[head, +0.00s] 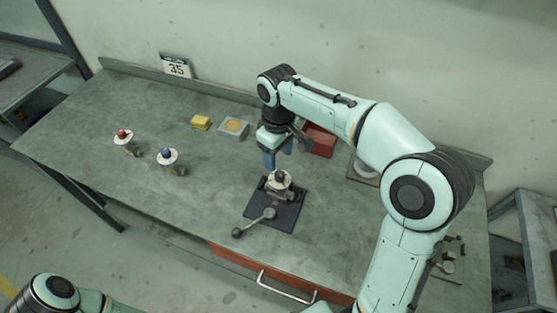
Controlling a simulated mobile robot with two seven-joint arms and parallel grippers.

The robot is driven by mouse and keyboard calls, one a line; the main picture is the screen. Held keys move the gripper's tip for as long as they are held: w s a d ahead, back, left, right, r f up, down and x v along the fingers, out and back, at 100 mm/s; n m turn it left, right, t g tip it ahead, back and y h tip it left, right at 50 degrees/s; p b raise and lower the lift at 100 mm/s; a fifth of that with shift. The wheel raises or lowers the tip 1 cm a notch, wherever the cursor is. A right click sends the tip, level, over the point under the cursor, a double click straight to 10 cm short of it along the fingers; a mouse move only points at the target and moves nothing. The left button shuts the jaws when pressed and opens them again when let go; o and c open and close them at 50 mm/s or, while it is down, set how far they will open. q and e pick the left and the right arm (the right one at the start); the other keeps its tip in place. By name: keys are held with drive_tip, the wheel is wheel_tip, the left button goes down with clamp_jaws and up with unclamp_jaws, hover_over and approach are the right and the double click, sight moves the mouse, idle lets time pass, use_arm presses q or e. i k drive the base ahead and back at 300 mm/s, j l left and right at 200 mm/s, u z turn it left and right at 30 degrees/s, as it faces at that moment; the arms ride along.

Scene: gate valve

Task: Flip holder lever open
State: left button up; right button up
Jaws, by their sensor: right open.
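The holder (283,214) is a dark square plate near the front middle of the bench. A valve body (279,182) with a pale flange and dark top sits in it. The holder's lever (255,221), a grey bar with a ball at its end, points toward the front left. My right gripper (271,161) hangs from the right arm just behind and above the valve, apart from the lever; it is open, with its fingertips partly seen. At the lower left only part of my left arm shows; its gripper is out of view.
On the bench (200,226) stand a red-topped valve (124,137) and a blue-topped valve (167,156). Farther back are a yellow block (201,122), a square tray (234,128) and a red box (320,141). The bench is clear left of the holder. A drawer handle (287,287) juts out in front.

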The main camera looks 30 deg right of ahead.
sight(269, 214)
drive_tip(key=k+j, duration=0.8)
drive_tip(key=k, duration=0.05)
